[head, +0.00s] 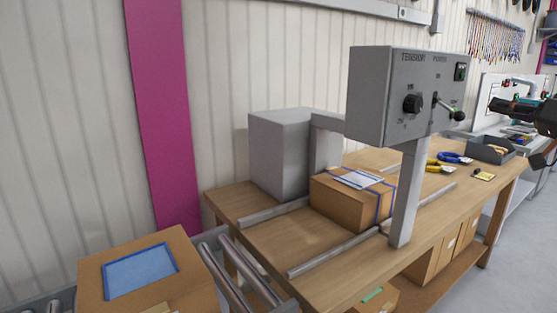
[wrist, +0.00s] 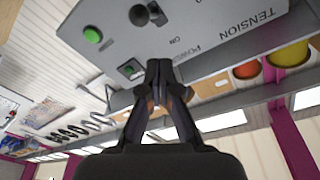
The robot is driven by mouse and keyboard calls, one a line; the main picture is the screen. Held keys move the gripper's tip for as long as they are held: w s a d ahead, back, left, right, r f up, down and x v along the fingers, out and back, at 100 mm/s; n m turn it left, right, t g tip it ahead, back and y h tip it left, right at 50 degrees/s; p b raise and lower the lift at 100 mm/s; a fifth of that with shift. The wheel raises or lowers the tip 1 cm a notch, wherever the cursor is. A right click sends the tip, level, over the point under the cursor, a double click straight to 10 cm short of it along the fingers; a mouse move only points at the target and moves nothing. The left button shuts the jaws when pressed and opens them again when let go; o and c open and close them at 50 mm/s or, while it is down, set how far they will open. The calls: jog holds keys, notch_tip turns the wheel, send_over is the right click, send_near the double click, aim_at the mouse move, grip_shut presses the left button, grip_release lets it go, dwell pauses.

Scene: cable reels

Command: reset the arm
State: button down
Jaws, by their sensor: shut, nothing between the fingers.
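My gripper (wrist: 158,68) is shut and empty, its two dark fingertips together in the middle of the wrist view. In the head view my gripper (head: 493,105) shows at the right edge, right of a grey control box (head: 428,78) on a post. The box carries a tension knob (head: 412,103), a lever (head: 449,108) and a power switch. The wrist view shows the control box (wrist: 200,30) rotated, behind the fingertips. I cannot tell the exact gap between fingers and box. Much of my arm is out of the head view.
A wooden workbench (head: 262,240) holds a strapped cardboard box (head: 335,202) and a grey block (head: 275,160). Pliers (head: 455,157) and a dark tray (head: 490,150) lie farther along. Another carton (head: 200,270) sits on rollers at the lower left. Open floor shows at right.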

jog(key=a+n+g+y, duration=0.1)
jog(key=a+g, duration=0.1)
jog(key=a, duration=0.5)
jog(key=a+n+g+y+p, duration=0.1)
jog(key=a+g, duration=0.1)
jog(key=a, duration=0.5)
jog(key=a+r+n+g+y+p, duration=0.1)
jog(key=a, duration=0.6)
jog(key=shift+w+g, duration=0.25)
jog(key=shift+g, duration=0.15)
jog(key=s+a+f+n+g+p, duration=0.1)
jog(key=s+a+f+g+p, duration=0.15)
jog(key=a, duration=0.75)
jog(key=s+a+f+g+h+p, duration=0.2)
jog(key=s+a+f+g+h, duration=0.3)
jog(key=s+a+f, duration=0.7)
jog(key=s+d+f+m+g+h+p, duration=0.1)
jog(key=s+d+f, duration=0.3)
jog(key=s+f, duration=0.5)
jog(key=s+d+f+m+g+h+p, duration=0.1)
jog(key=s+d+f+g+h+p, duration=0.2)
jog(key=s+f, duration=0.5)
jog(key=s+d+g+h, duration=0.1)
jog(key=s+d, duration=0.1)
jog(key=s, duration=0.3)
jog(key=shift+d+f+g+h, duration=0.3)
jog(key=shift+f+g, duration=0.05)
